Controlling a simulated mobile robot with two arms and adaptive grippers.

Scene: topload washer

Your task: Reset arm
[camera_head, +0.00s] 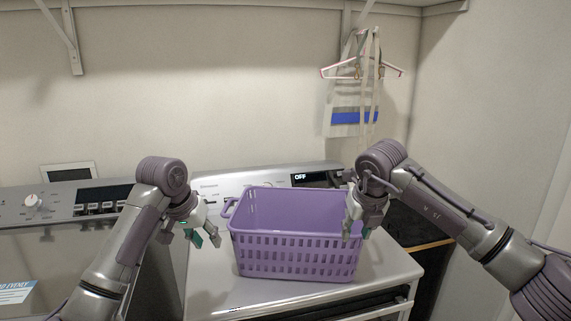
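My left gripper (205,238) hangs just left of the purple basket (298,253), over the left part of the machine's top. Its fingers are apart with nothing between them. My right gripper (355,228) is at the basket's right side, in front of part of its rim. Its fingers overlap the basket in this view, and I cannot tell whether they touch or grip it. The basket stands upright on the white machine (215,285). The inside that shows looks empty.
A second machine with a control panel and knob (32,200) stands at the left. A panel (310,177) reading OFF is behind the basket. Hangers (362,72) with a striped bag (352,108) hang on the back wall under a shelf (240,5).

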